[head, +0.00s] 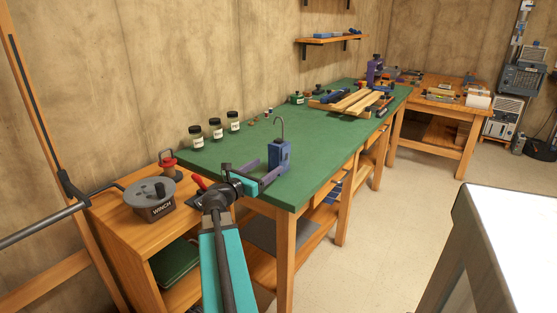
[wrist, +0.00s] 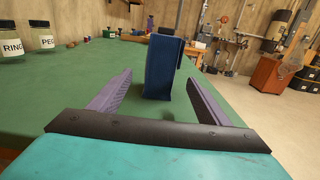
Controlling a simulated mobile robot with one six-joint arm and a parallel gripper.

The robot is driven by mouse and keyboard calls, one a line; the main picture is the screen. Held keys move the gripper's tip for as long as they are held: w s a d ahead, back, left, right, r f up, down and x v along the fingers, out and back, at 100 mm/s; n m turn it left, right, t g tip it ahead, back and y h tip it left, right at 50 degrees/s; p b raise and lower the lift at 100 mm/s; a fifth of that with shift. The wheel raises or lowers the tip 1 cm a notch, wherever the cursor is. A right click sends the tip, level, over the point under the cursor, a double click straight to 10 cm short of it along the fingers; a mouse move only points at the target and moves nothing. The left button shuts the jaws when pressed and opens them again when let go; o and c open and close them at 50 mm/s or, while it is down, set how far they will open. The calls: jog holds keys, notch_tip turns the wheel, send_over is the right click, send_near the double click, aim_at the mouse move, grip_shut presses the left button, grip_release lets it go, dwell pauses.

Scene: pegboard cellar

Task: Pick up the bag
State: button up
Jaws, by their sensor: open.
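A dark blue upright object, which looks like the bag (head: 279,156), stands on the near end of the green bench top (head: 235,153). A thin curved metal hook rises above it in the head view. My gripper (head: 271,168) is open and reaches low over the bench at the bag. A gap shows on both sides. I cannot tell whether the bag's base lies fully between the fingers.
Several labelled jars (head: 215,128) stand along the bench's wall side. A winch (head: 150,198) sits on the lower wooden cabinet at left. Wooden slats (head: 357,101) and other tools lie toward the far end. The bench top around the bag is clear.

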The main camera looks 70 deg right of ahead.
aim_at(273, 162)
jog(key=shift+x, duration=1.85)
jog(key=shift+x, duration=2.65)
jog(key=shift+s, duration=0.1)
jog(key=shift+c, duration=0.4)
jog(key=c, duration=1.3)
jog(key=shift+r, duration=0.15)
